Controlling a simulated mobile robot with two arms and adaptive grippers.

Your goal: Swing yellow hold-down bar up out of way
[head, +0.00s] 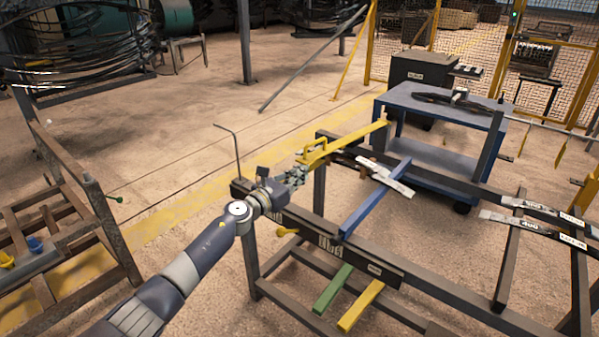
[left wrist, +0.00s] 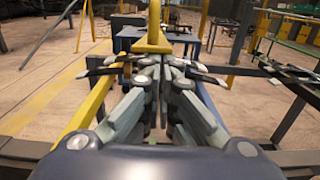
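The yellow hold-down bar (head: 349,139) with its loop handle (head: 317,149) lies over the far left end of the dark rack, tilted slightly upward toward its far end. My left gripper (head: 299,174) is at the near end of the bar, close below the handle. In the left wrist view the left fingertips (left wrist: 163,66) are close together, with a yellow upright part (left wrist: 153,32) right in front of them. Whether they grip it is unclear, as the fingers hide the contact. My right gripper is not in view.
A blue bar (head: 374,199) and dark strips with white labels (head: 387,177) lie on the rack. Green (head: 333,288) and yellow (head: 361,305) bars sit lower at the front. A blue cart (head: 440,105) stands behind. A brown frame (head: 102,225) stands left; floor between is open.

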